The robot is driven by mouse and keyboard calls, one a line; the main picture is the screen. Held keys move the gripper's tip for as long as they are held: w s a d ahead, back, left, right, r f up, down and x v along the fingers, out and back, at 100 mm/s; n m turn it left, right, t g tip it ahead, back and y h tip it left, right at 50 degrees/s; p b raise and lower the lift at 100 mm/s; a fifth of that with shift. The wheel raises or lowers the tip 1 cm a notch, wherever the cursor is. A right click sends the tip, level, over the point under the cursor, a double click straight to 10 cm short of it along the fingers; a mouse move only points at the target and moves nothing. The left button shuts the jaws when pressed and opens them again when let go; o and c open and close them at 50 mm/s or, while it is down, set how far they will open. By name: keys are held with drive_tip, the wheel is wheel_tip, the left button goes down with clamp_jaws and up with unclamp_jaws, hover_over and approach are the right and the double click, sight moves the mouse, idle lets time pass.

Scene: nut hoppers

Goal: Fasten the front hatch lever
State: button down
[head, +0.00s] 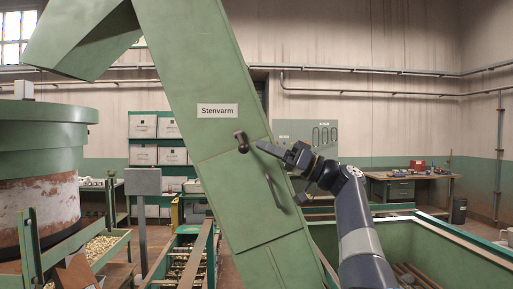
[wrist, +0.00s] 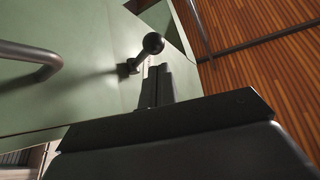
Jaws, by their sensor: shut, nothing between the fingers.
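The front hatch (head: 228,185) is a green panel on the sloping green casing marked "Stenvarm". Its lever (head: 241,141) is a short dark arm with a round knob at the hatch's upper edge. In the wrist view the lever (wrist: 152,44) shows its black ball knob just beyond my fingertips, with its foot on the green surface. My gripper (head: 260,147) is shut and empty, just right of the lever in the head view. In the wrist view my gripper (wrist: 160,70) points at the lever. I cannot tell whether the fingertips touch it.
A bar handle (head: 272,190) stands out from the hatch below the lever; in the wrist view the handle (wrist: 35,60) is at the left. A green-walled bin (head: 455,245) lies right of the casing. A round green hopper (head: 45,125) stands at the left. A workbench (head: 410,178) is far back.

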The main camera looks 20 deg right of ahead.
drive_tip(key=b+v, duration=0.1)
drive_tip(key=v, duration=0.6)
drive_tip(key=shift+d, duration=0.2)
drive_tip(key=shift+a, duration=0.1)
